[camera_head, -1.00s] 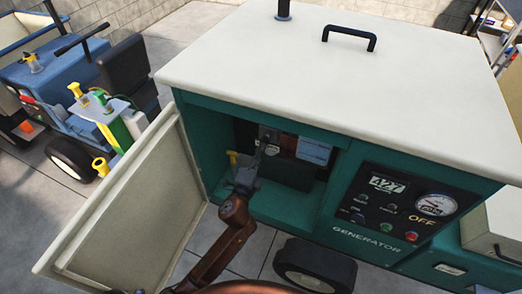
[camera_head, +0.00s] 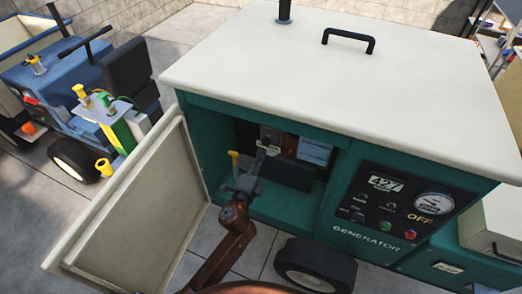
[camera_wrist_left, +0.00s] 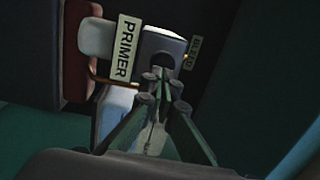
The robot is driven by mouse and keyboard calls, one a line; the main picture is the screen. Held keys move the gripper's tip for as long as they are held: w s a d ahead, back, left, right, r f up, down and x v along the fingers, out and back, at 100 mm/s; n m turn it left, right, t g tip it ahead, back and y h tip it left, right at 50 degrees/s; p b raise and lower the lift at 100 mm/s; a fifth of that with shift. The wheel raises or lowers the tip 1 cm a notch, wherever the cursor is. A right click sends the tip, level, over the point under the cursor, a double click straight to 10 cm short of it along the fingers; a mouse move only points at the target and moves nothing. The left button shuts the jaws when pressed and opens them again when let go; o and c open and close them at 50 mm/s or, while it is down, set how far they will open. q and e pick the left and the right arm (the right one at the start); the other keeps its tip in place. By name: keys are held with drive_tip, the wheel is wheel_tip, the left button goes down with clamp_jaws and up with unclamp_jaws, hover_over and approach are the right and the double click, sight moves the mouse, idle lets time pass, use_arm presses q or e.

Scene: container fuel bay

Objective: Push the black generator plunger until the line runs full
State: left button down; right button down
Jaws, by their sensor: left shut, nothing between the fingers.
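The green generator (camera_head: 350,220) has its left compartment open. Inside, a grey primer block (camera_head: 270,136) sits on the back wall. In the left wrist view the block (camera_wrist_left: 178,47) carries a white PRIMER label (camera_wrist_left: 124,47). The black plunger (camera_wrist_left: 157,60) shows as a dark round shape on it, partly hidden by the fingers. My left gripper (camera_head: 260,157) reaches into the compartment, shut and empty. In the wrist view its fingertips (camera_wrist_left: 164,82) are just in front of the plunger; I cannot tell whether they touch. My right gripper is not in view.
The open white door (camera_head: 135,205) stands left of my arm. The control panel (camera_head: 395,205) with gauge and OFF marking is to the right. A blue cart (camera_head: 75,90) stands farther left.

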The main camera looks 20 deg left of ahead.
use_arm(q)
drive_tip(key=s, duration=0.9)
drive_tip(key=shift+s+f, duration=0.25)
drive_tip(key=shift+s, duration=0.1)
drive_tip(key=shift+a+f, duration=0.1)
drive_tip(key=shift+a, duration=0.05)
